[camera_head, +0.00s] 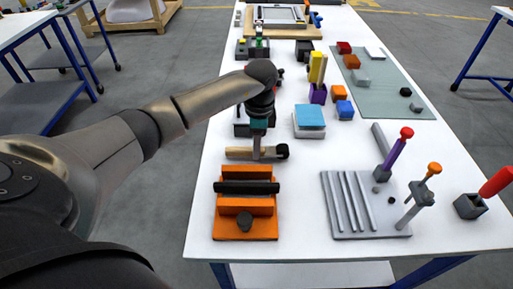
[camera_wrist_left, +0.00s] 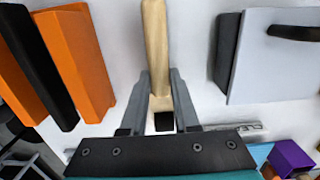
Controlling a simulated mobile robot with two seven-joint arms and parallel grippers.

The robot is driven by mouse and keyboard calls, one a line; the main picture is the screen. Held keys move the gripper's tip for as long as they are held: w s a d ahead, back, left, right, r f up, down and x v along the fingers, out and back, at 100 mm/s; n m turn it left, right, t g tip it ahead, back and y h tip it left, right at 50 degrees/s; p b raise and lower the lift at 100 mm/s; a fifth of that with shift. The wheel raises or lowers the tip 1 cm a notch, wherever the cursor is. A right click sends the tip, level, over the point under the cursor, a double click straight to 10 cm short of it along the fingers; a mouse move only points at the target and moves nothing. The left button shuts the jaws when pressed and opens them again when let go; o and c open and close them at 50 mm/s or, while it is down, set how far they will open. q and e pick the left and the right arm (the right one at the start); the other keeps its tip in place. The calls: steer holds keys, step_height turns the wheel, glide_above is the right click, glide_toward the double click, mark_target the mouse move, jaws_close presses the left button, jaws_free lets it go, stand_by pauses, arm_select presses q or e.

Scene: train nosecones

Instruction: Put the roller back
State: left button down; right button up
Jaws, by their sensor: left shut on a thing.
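The roller has a pale wooden handle (camera_head: 238,153) and a dark head (camera_head: 282,151). It lies crosswise at or just above the white table; I cannot tell if it touches. My left gripper (camera_head: 257,151) points down and is shut on the roller. In the left wrist view, the wooden handle (camera_wrist_left: 155,40) runs up from between the fingers (camera_wrist_left: 160,88). An orange stand (camera_head: 230,226) with a black bar (camera_head: 246,187) across it is just in front of the roller. The stand also shows in the left wrist view (camera_wrist_left: 75,60). My right gripper is not in view.
A blue-topped block (camera_head: 310,118) and a purple holder (camera_head: 318,94) stand behind and right of the roller. A grey ribbed plate (camera_head: 340,228) with upright tools is at the front right. A grey-green mat (camera_head: 385,90) with blocks lies farther back.

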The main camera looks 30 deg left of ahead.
arm_select(q)
steer(key=shift+f, duration=0.2)
steer(key=shift+f, duration=0.1)
steer(key=c, duration=0.7)
jaws_free()
steer(key=shift+o, duration=0.2)
step_height(320, 180, up, 12)
steer(key=p, duration=0.1)
steer(key=shift+w+d+r+p, duration=0.15)
steer(key=shift+d+r+p, duration=0.1)
steer(key=shift+p, duration=0.15)
